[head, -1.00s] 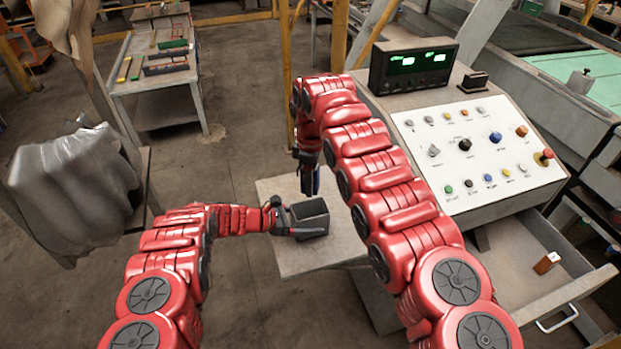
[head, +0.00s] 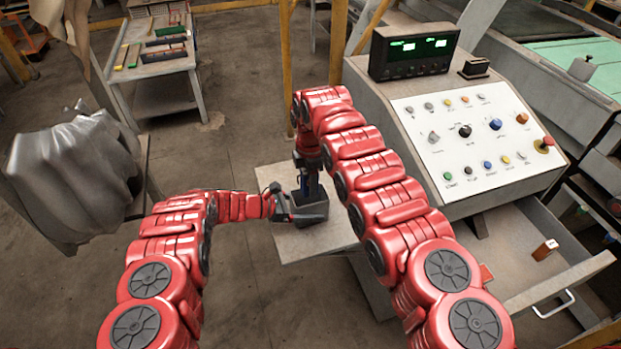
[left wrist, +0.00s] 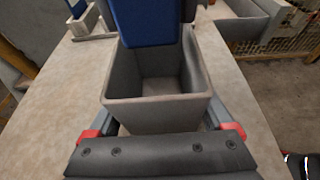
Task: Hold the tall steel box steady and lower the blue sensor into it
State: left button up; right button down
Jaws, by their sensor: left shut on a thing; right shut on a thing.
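The tall steel box (head: 316,213) is a dark grey, open-topped box standing upright on a pale table (head: 290,247). My left gripper (head: 288,211) is shut on the steel box, with its fingers along two opposite sides; the box's open mouth (left wrist: 155,118) faces the left wrist view. The blue sensor (head: 305,187) hangs upright from my right gripper (head: 307,172), which is shut on it. In the left wrist view the sensor (left wrist: 150,25) is over the far part of the mouth and hides the far rim. I cannot tell whether its lower end is inside.
A control console (head: 480,140) stands right of the table, with an open drawer (head: 560,285) holding a small orange-and-white block (head: 545,249). A draped grey cover (head: 70,180) is at left. A side bench (head: 155,65) stands at the back left.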

jog(key=shift+c, duration=1.8)
grip_release()
pick_arm(q)
jog(key=o, duration=1.6)
jog(key=shift+c, duration=0.2)
jog(key=v, duration=1.2)
pick_arm(e)
jog(key=shift+f, duration=0.1)
